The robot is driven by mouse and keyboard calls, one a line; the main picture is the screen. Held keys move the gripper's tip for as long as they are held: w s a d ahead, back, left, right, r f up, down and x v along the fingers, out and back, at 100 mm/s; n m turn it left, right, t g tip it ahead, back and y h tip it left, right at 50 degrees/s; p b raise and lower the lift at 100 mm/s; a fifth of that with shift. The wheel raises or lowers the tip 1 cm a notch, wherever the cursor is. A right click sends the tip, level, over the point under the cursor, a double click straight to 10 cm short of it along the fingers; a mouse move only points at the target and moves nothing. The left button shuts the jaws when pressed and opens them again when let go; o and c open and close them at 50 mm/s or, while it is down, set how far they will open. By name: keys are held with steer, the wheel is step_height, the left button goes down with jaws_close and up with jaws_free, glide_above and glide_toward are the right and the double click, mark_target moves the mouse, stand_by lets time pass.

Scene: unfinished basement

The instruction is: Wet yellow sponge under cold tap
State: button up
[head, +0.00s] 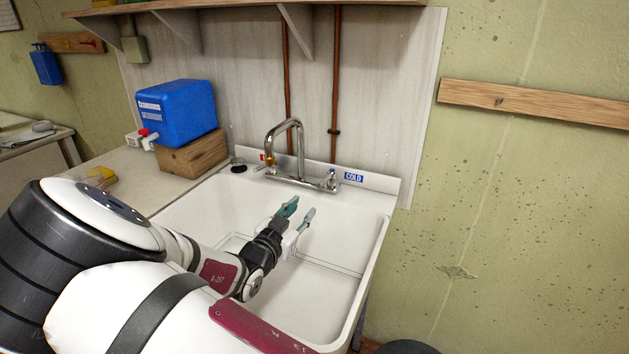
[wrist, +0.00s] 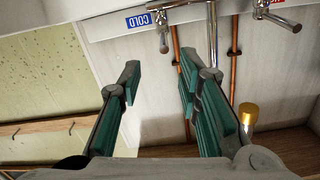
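My gripper (head: 298,212) is open and empty above the sink basin, in front of the tap. In the wrist view its green-padded fingers (wrist: 158,84) stand apart with nothing between them. The chrome tap (head: 298,128) rises at the sink's back, its brass-tipped spout (wrist: 248,113) also in the wrist view. The cold handle (head: 332,180) is beside the blue COLD label (head: 353,177); it shows upside down in the wrist view (wrist: 162,30). No running water is visible. A small yellow thing (head: 103,174), perhaps the sponge, lies on the left counter, partly hidden by my arm.
A blue water container (head: 178,110) with a red-and-white spigot stands on a wooden block (head: 195,153) to the left. A wooden shelf (head: 250,4) overhangs the back. Copper pipes (head: 336,90) run down the wall.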

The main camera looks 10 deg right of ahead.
mark_target(321, 183)
steer(key=shift+h, duration=0.3)
steer(key=x, duration=1.3)
steer(key=shift+w+r, duration=0.35)
steer(key=shift+w, duration=0.2)
jaws_close()
